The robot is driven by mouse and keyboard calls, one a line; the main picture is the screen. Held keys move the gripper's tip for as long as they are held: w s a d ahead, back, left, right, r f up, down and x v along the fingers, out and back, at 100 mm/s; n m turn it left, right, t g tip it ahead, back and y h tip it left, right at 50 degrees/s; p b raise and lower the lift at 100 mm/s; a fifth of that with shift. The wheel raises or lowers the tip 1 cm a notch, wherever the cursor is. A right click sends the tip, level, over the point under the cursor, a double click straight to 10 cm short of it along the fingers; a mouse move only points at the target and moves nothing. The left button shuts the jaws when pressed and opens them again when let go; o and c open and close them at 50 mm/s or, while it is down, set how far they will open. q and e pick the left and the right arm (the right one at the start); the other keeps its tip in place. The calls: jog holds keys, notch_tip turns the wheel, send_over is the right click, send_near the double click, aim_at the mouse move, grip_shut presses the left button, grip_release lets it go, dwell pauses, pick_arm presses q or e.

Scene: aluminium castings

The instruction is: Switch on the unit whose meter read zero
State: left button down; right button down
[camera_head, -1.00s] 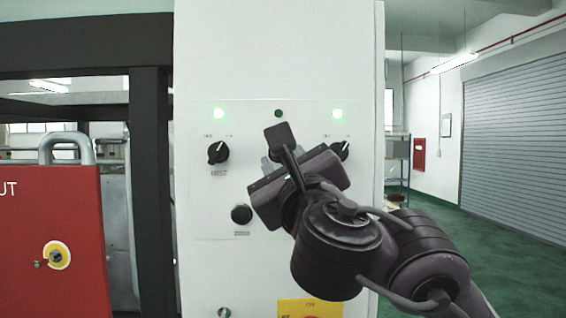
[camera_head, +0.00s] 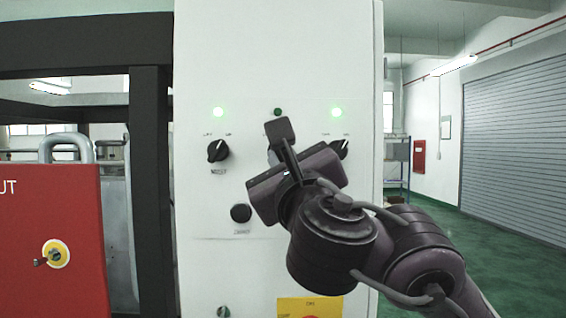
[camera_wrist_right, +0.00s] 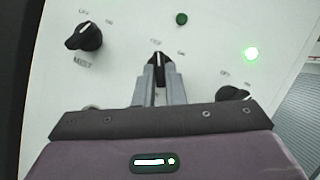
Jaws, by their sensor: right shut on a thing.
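A pale control panel carries three black rotary switches in a row, each below a lamp. The left switch (camera_head: 218,151) and right switch (camera_head: 342,149) sit under green lit lamps (camera_head: 218,112) (camera_head: 337,112). The middle lamp (camera_head: 278,112) is dark. My right gripper (camera_wrist_right: 159,82) is shut on the middle switch (camera_wrist_right: 160,62), whose white pointer line points roughly up in the wrist view. In the head view my gripper (camera_head: 273,157) hides most of this switch. No meter is in view. My left gripper is not in view.
A black round knob (camera_head: 241,213) sits lower on the panel, and a yellow plate (camera_head: 310,303) is at the bottom. Open green floor lies to the right.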

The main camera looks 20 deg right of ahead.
jog(key=m+h+b, duration=0.1)
jog(key=m+b, duration=0.2)
jog(key=m+h+b, duration=0.2)
jog(key=m+b, duration=0.2)
jog(key=m+h+b, duration=0.2)
jog(key=m+b, duration=0.1)
jog(key=shift+a+f+m+g+b, duration=0.15)
jog(key=shift+a+m+g+b, duration=0.15)
jog(key=shift+g, duration=0.1)
jog(key=m+g+h+b, duration=0.1)
jog(key=m+h, duration=0.1)
jog(key=m, duration=0.2)
jog(key=shift+a+b, duration=0.15)
jog(key=shift+b, duration=0.25)
jog(key=shift+w+r+m+g+h+b, duration=0.1)
jog(key=shift+r+m+g+h+b, duration=0.1)
jog(key=shift+m+h, duration=0.25)
jog(key=shift+r+m+g+h+b, duration=0.15)
jog(key=shift+m+g+h, duration=0.1)
jog(key=shift+m, duration=0.4)
jog(key=c, duration=1.5)
grip_release()
jog(key=shift+w+f, duration=0.1)
jog(key=shift+a+f, duration=0.1)
